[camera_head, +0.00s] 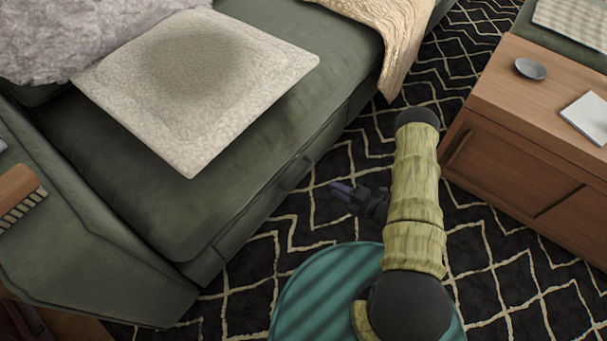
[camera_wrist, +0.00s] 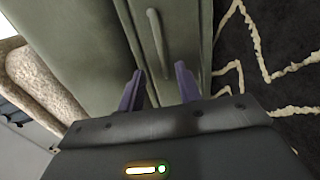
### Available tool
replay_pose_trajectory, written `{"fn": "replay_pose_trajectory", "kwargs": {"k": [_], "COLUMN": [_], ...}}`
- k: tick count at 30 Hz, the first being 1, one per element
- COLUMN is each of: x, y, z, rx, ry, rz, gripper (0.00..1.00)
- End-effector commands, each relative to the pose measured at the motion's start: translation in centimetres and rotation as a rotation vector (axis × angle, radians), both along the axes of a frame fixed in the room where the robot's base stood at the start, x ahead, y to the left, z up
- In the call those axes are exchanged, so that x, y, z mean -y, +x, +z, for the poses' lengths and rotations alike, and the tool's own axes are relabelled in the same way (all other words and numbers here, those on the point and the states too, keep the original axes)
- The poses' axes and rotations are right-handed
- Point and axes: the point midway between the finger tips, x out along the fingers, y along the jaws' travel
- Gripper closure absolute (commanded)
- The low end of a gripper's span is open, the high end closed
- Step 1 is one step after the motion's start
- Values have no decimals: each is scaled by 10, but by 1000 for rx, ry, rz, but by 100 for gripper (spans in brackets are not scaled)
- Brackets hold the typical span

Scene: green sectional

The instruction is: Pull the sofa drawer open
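The green sofa's drawer (camera_head: 262,213) forms the lower front of the seat and looks shut. Its handle (camera_head: 294,174) sticks out from the front in the head view. In the wrist view the handle (camera_wrist: 158,47) is a bar on the green drawer front (camera_wrist: 183,50). My gripper (camera_head: 338,188) is just right of the handle in the head view, apart from it.
A wooden coffee table (camera_head: 525,140) with a bowl (camera_head: 530,68) and a white item (camera_head: 588,117) stands to the right of my arm. A patterned dark rug (camera_head: 335,225) covers the floor between sofa and table. A cream cushion (camera_head: 195,90) lies on the seat.

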Motion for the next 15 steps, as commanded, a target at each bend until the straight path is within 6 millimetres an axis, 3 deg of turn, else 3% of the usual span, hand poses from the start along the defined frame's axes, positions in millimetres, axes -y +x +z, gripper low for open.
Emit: {"fn": "replay_pose_trajectory", "kwargs": {"k": [15], "x": [-72], "y": [55], "z": [-23], "rx": [2], "ry": [1], "rz": [3], "gripper": [66]}}
